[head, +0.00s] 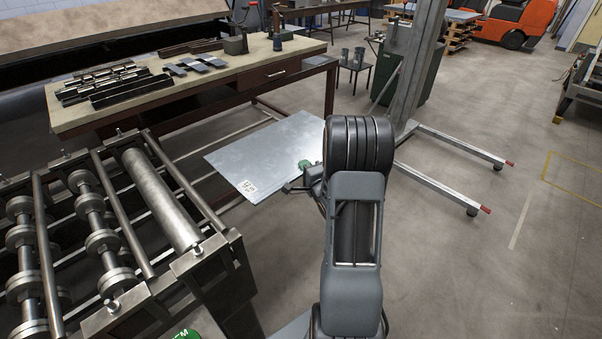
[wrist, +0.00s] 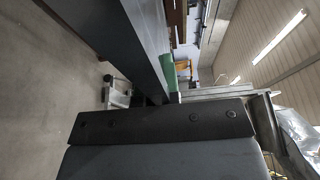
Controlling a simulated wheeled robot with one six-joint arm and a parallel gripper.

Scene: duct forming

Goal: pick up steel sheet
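The steel sheet (head: 262,152) is a flat, pale, shiny rectangle in the middle of the head view, beside the front of the workbench. A small white label with dark marks (head: 248,187) is at its near corner. My arm stands in front of the sheet's right part and hides it. My gripper (head: 293,187) is small and dark at the sheet's near right edge, mostly behind my arm. Whether it touches or grips the sheet is not clear. The wrist view shows a dark bar with screws and a dark beam, and no clear fingertips.
The workbench (head: 220,80) with dark metal profiles (head: 105,85) stands behind the sheet. A roller machine (head: 130,225) fills the lower left. A lifter with a grey mast (head: 412,65) and long floor legs (head: 455,150) stands to the right. Open floor lies at the far right.

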